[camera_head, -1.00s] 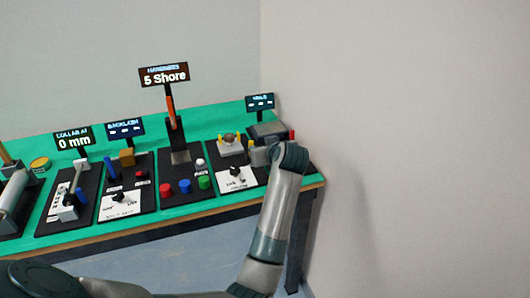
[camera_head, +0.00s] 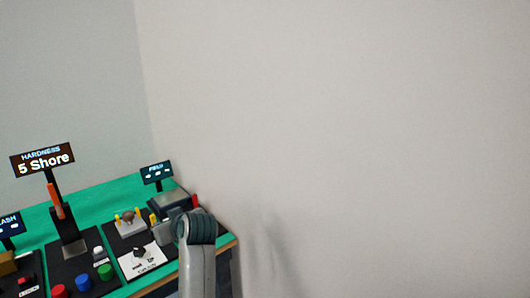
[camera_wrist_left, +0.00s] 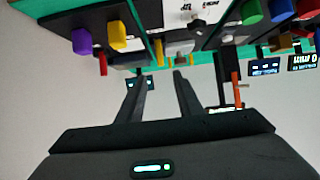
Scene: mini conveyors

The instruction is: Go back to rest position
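An arm of mine rises from the bottom of the head view and ends over the right end of the green table (camera_head: 97,198); its gripper cannot be made out clearly there. In the left wrist view my left gripper (camera_wrist_left: 158,80) has its two dark fingers apart, with only pale wall visible between them. The table's panels and controls appear beyond the fingertips, at the top of that view. I cannot tell whether the fingers touch anything. My right gripper is in neither view.
The table carries a hardness display (camera_head: 42,159) reading 5 Shore, a smaller display (camera_head: 157,172), a white-labelled panel (camera_head: 141,258) with a black knob, and red, blue and green buttons. A bare wall (camera_head: 370,130) closes off the right side. Purple and yellow knobs show in the wrist view.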

